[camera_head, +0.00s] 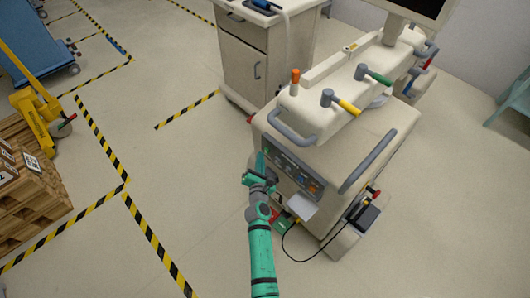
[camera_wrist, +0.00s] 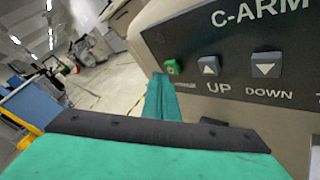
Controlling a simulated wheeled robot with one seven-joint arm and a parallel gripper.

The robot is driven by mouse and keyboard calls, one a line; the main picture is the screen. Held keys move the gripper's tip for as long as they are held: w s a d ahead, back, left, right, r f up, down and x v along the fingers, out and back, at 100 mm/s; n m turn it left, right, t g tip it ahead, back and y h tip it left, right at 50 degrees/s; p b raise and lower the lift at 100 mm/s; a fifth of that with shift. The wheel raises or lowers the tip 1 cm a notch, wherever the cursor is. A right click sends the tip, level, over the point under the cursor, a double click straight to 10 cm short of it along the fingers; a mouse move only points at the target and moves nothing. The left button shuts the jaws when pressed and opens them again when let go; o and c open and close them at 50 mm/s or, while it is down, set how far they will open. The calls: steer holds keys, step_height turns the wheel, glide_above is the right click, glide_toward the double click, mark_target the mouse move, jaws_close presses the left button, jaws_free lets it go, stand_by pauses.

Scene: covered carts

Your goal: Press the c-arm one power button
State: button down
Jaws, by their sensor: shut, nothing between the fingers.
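The C-arm machine (camera_head: 340,140) is a beige cart with grey handles, and its dark control panel (camera_head: 308,178) faces my arm. In the wrist view the panel (camera_wrist: 215,40) reads "C-ARM", with grey UP (camera_wrist: 208,66) and DOWN (camera_wrist: 265,65) buttons. A small green button (camera_wrist: 173,66), marked with a symbol, sits at the panel's left end. My gripper (camera_head: 261,157) is at the left end of the panel. Its green fingers (camera_wrist: 160,80) are shut and empty, with the tips just left of and below the green button. I cannot tell whether they touch it.
A beige drawer cabinet (camera_head: 243,60) stands behind the machine. A black cable (camera_head: 312,258) hangs at its lower front. The taped floor between is clear.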

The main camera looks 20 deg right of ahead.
steer(key=shift+a, duration=0.15)
steer(key=a, duration=0.1)
steer(key=s+a, duration=0.1)
steer(key=a, duration=0.1)
steer(key=s+a, duration=0.1)
steer(key=a, duration=0.1)
steer(key=shift+s+a, duration=0.1)
steer(key=shift+a, duration=0.05)
stand_by(0.5)
steer(key=shift+a, duration=0.1)
